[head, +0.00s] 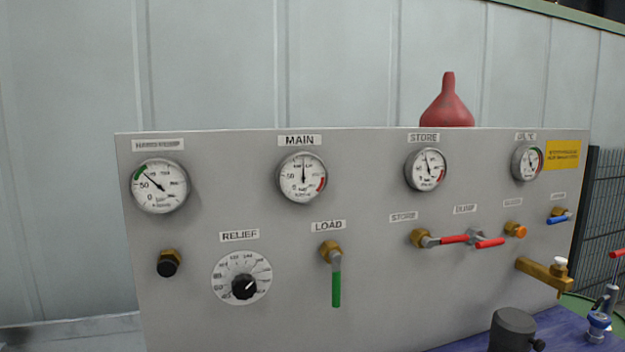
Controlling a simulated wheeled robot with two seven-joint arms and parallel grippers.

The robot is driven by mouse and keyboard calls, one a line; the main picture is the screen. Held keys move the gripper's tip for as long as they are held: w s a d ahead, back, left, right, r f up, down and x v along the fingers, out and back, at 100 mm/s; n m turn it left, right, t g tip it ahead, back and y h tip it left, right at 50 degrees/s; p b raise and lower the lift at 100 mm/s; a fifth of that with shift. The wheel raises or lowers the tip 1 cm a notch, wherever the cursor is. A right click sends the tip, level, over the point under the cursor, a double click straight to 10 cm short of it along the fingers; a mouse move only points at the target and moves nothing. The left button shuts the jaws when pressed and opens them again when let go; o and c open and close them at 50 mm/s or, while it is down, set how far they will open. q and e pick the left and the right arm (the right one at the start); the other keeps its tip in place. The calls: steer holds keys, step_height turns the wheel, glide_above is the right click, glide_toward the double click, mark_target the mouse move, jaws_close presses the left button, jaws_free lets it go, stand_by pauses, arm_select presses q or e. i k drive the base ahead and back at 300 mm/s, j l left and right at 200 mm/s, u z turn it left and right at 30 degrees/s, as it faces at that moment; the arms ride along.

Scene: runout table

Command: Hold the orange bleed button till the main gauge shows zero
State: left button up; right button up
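The orange button (519,231) sits on a brass fitting at the right of the grey panel (380,290), under a small label too small to read. Nothing touches it. The main gauge (302,177) is round and white, below the label MAIN. Its dark needle points about straight up, near mid-scale, and a red band lies at its lower right. Neither of my grippers is in view.
The panel also bears a hand pump gauge (160,186), a store gauge (425,169), a relief dial (242,277), a green load lever (336,288) and red levers (489,243). A brass spout (541,271) juts out below the button. A dark cylinder (513,331) stands front right.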

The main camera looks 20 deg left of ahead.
mark_target(521, 232)
steer(key=i+l+u, duration=0.1)
steer(key=l+u, duration=0.15)
steer(key=u, duration=0.15)
steer(key=l+u, duration=0.25)
steer(key=u, duration=0.2)
steer(key=i+l+u, duration=0.1)
steer(key=l+u, duration=0.4)
steer(key=l, duration=0.9)
steer(key=k+l+u, duration=0.15)
steer(key=l, duration=0.85)
steer(key=k+l+u, duration=0.15)
steer(key=l, duration=0.35)
steer(key=l+u, duration=0.1)
steer(key=l, duration=0.4)
